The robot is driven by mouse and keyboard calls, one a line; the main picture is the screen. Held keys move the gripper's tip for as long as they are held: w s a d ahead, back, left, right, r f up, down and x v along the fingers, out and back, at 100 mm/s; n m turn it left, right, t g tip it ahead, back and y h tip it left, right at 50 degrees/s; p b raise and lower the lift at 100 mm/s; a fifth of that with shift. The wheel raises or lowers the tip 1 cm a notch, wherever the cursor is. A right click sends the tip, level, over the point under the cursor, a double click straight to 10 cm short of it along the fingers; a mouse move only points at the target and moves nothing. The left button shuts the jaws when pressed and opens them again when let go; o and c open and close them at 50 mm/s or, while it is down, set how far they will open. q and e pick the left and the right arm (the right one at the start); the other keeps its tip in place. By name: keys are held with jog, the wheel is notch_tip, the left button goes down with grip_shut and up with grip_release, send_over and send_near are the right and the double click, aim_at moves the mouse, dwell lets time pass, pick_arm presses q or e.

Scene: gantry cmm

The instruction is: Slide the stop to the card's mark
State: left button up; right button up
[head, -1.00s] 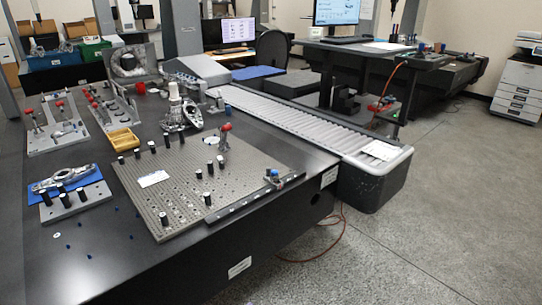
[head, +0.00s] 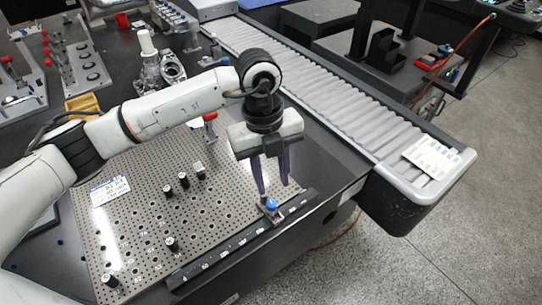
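The stop (head: 271,206), a small block with a blue knob, sits near the right end of a dark marked rail (head: 226,249) along the front edge of the perforated plate. I cannot tell whether a fingertip touches the stop. A white card (head: 110,190) lies on the plate's left part; its print is too small to read. My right gripper is not in view.
The perforated plate (head: 150,225) carries several black pegs and a red-handled clamp (head: 210,120). A yellow tray (head: 83,104) and metal castings (head: 172,68) stand behind it. A roller conveyor (head: 330,110) runs along the right side.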

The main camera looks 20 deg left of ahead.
aim_at(270, 207)
pick_arm(q)
jog(key=w+a+r+y, duration=0.1)
jog(key=w+a, duration=0.2)
jog(key=shift+n+t, duration=0.3)
jog(key=shift+n, duration=0.1)
jog(key=f, duration=1)
jog(key=shift+s+d+p, duration=0.1)
jog(key=shift+s+p, duration=0.25)
jog(key=shift+p, duration=0.05)
jog(key=shift+r, duration=0.1)
grip_shut()
